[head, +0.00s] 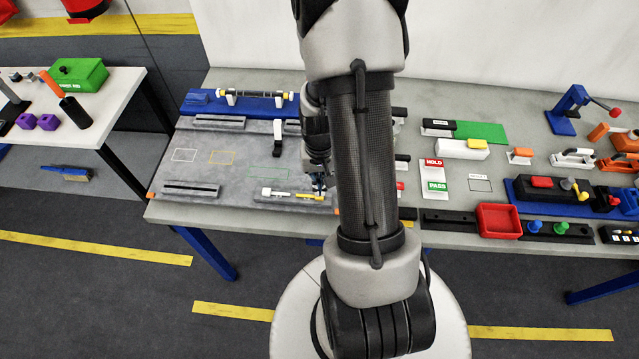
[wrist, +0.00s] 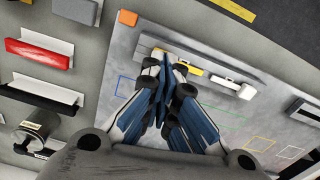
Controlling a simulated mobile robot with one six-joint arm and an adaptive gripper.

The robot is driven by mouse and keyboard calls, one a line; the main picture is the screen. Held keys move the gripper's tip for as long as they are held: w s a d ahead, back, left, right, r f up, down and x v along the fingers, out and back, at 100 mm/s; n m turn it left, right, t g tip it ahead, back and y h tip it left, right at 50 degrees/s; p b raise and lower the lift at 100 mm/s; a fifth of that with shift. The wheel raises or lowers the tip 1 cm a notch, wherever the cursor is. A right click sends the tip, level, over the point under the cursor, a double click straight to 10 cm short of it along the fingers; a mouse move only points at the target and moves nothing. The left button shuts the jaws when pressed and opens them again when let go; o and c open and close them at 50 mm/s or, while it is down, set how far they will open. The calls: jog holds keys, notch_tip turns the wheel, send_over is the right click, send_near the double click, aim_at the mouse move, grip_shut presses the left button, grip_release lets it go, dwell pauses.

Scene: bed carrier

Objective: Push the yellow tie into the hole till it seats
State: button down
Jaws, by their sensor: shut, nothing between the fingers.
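The yellow tie (head: 308,196) lies near the front edge of the grey board (head: 215,172), in line with a white piece (head: 275,192) to its left. In the wrist view the yellow tie (wrist: 190,69) shows just beyond my fingertips, with the white piece (wrist: 232,87) to its right. My gripper (head: 319,188) is low over the board at the tie's right end. Its blue fingers (wrist: 172,80) are closed together and hold nothing. Whether the fingertips touch the tie I cannot tell. The hole cannot be made out; my fingers cover part of that area.
Dark slotted bars (head: 192,189) and a blue stand with a rod (head: 250,97) are on the left of the table. A red tray (head: 499,221) and HOLD and PASS signs (head: 434,175) are to the right. The board's left middle, with coloured outlines, is clear.

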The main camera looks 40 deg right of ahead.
notch_tip(320, 180, up, 12)
dwell(0.5)
dwell(0.5)
jog(key=s+a+r+n+t+b, duration=0.15)
jog(key=a+r+n+b, duration=0.3)
jog(key=a+r, duration=0.55)
jog(key=s+a+n+t+b, duration=0.3)
jog(key=s+a, duration=0.4)
jog(key=a, duration=0.3)
jog(key=shift+s+a+r+n, duration=0.15)
jog(key=shift+s+r+n, duration=0.15)
jog(key=shift+s+n, duration=0.05)
